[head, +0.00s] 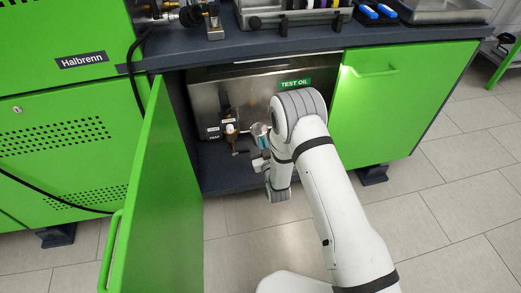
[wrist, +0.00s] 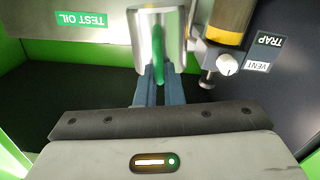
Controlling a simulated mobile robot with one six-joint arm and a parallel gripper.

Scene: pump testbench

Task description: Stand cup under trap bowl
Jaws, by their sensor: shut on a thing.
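My gripper (wrist: 156,82) is shut on the cup inside the open cabinet. The trap bowl (wrist: 228,18), with an amber-yellow band and a pale knob, is beside the cup in the wrist view. In the head view the trap bowl (head: 231,129) hangs on the steel tank's front, left of the cup. The cup is beside the bowl, not visibly under it. My wrist hides part of the cup.
The steel tank (head: 230,88) carries a TEST OIL label (head: 294,83). A green door (head: 160,205) stands open on the left, and a closed green door (head: 395,100) is on the right. The dark cabinet floor (head: 222,178) is bare below the bowl.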

